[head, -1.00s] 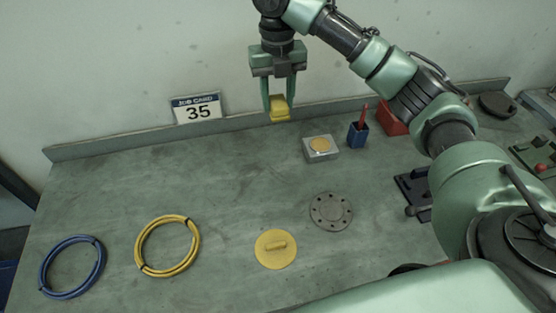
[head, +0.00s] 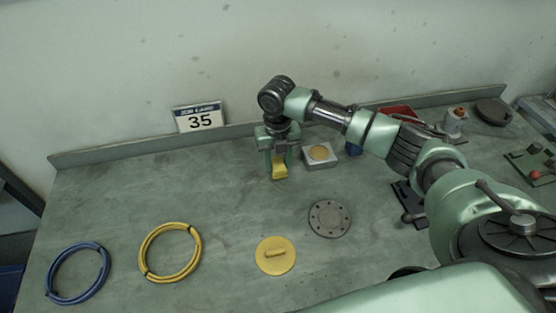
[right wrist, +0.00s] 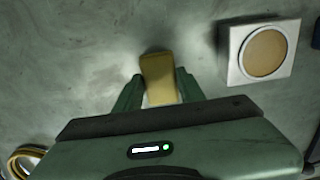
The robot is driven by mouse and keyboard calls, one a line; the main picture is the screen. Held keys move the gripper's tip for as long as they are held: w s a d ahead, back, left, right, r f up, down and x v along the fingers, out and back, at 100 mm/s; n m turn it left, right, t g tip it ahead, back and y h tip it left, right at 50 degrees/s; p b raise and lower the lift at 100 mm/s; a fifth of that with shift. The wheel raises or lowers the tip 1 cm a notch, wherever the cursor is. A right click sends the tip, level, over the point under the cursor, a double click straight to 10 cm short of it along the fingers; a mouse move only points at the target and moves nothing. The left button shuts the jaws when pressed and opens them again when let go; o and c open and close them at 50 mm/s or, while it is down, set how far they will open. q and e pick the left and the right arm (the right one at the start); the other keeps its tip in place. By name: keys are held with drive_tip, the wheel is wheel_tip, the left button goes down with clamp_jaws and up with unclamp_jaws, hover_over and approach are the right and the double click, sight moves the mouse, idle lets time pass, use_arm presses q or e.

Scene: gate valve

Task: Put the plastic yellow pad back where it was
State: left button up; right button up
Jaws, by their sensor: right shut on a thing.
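A small yellow block-shaped pad (head: 280,172) is between the fingers of my right gripper (head: 278,166), which is shut on it. The right wrist view shows the pad (right wrist: 159,75) between both green fingertips (right wrist: 158,90), with its far end sticking out past them. The pad is low over the bench, left of a grey square block with a round tan top (head: 320,155). I cannot tell whether the pad touches the bench. A flat yellow disc with a raised grip (head: 275,256) lies in front of it. My left gripper is not in view.
A grey holed flange (head: 329,218) lies right of the disc. A yellow coil (head: 148,271) and a blue coil (head: 54,291) lie at left. The bench left of my gripper is clear.

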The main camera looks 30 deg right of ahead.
sight(278, 163)
drive_tip(key=shift+f, duration=0.25)
drive_tip(key=shift+f, duration=0.15)
drive_tip(key=o, duration=1.3)
wheel_tip(278, 163, up, 12)
drive_tip(key=shift+r+b, duration=0.2)
drive_tip(key=shift+b, duration=0.8)
